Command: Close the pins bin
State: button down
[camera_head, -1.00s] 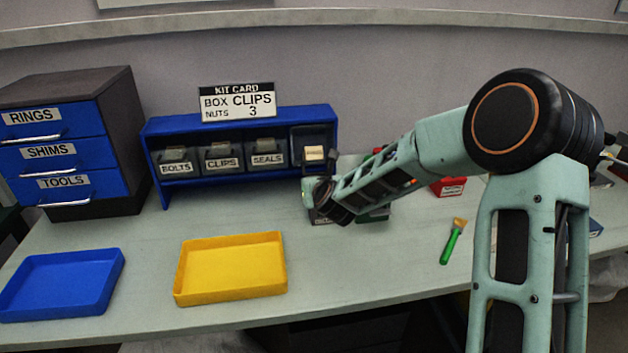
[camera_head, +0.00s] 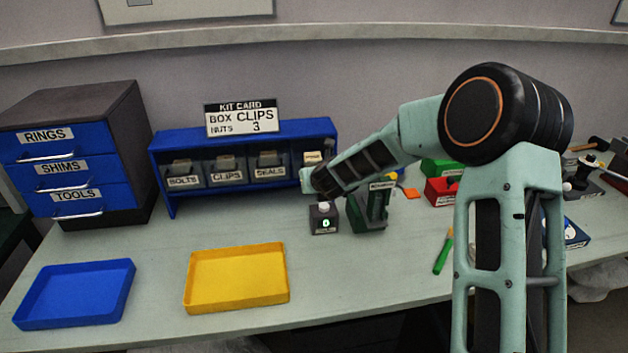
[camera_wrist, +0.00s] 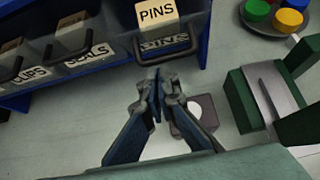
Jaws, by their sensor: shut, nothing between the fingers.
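The pins bin (camera_wrist: 165,43) is a grey bin with a dark handle and a PINS label, at the right end of the blue rack. My gripper (camera_wrist: 156,79) is shut and empty, just in front of and below the bin's handle. Contact with the bin cannot be told.
The blue rack (camera_head: 170,197) also holds the bolts, clips and seals bins. A dark box with a white knob (camera_head: 324,218) and a green device (camera_head: 370,212) stand close to my gripper. The yellow tray (camera_head: 237,277) and blue tray (camera_head: 74,292) lie empty in front.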

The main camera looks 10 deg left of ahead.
aim_at(310, 162)
jog(key=shift+w+a+r+p, duration=0.2)
jog(key=shift+w+r+p, duration=0.3)
jog(key=shift+w+r, duration=0.4)
jog(key=shift+w+a+r+p, duration=0.15)
jog(key=shift+w+r+p, duration=0.45)
jog(key=shift+r, duration=0.45)
jog(key=shift+w+r, duration=0.1)
jog(key=shift+w, duration=0.1)
jog(key=shift+r, duration=0.1)
